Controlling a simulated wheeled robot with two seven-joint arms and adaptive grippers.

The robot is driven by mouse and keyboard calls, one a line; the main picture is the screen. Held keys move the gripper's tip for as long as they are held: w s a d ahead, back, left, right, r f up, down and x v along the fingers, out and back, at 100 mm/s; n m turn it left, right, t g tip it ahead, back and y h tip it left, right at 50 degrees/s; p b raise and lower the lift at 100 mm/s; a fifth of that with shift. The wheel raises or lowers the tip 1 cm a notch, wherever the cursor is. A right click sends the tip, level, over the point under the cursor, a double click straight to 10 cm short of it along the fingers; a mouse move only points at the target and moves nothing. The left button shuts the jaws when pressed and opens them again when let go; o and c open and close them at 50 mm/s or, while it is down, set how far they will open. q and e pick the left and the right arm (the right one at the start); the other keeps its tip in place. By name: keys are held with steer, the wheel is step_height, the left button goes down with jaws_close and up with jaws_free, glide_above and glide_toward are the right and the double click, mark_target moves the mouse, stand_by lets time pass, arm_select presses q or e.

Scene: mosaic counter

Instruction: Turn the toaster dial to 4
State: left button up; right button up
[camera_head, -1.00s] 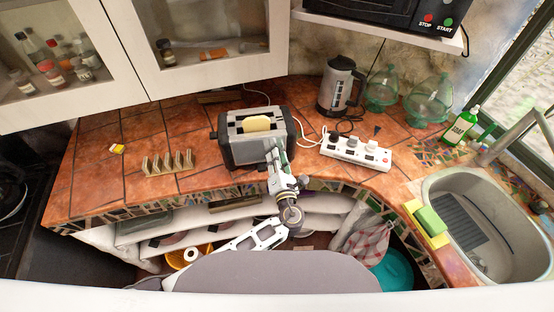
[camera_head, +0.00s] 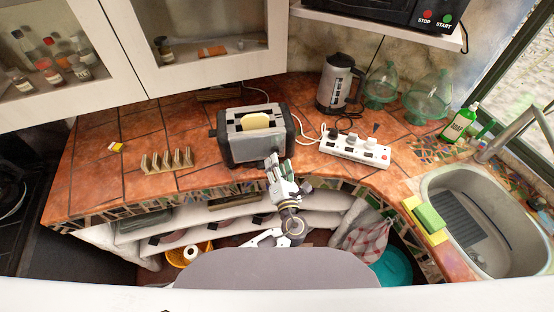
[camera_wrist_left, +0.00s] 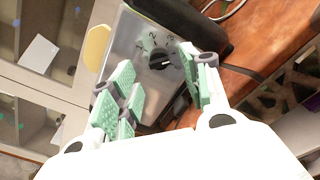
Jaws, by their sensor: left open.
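The toaster (camera_head: 242,150) stands on the tiled counter, silver with dark ends, with a bread slice (camera_head: 255,121) in its top slot. My left gripper (camera_head: 275,160) is in front of the toaster's near face, open and empty. In the left wrist view, the toaster's silver face (camera_wrist_left: 127,42) carries a round dark dial (camera_wrist_left: 158,59) with small numerals around it; 2 and 3 seem readable. The dial shows between the green-padded fingers of the gripper (camera_wrist_left: 160,78), apparently beyond them and apart. I cannot tell which number the dial points to. My right gripper is not in view.
A white power strip (camera_head: 355,150) with plugs and cords lies right of the toaster, and a kettle (camera_head: 337,85) stands behind it. A wooden toast rack (camera_head: 167,163) is to the left. The sink (camera_head: 480,225) is at far right. Counter left of the toaster is mostly clear.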

arm_select(q)
steer(key=shift+s+d, duration=0.15)
steer(key=shift+s, duration=0.75)
steer(key=shift+s+d, duration=0.15)
steer(key=shift+s, duration=0.75)
steer(key=shift+a, duration=0.1)
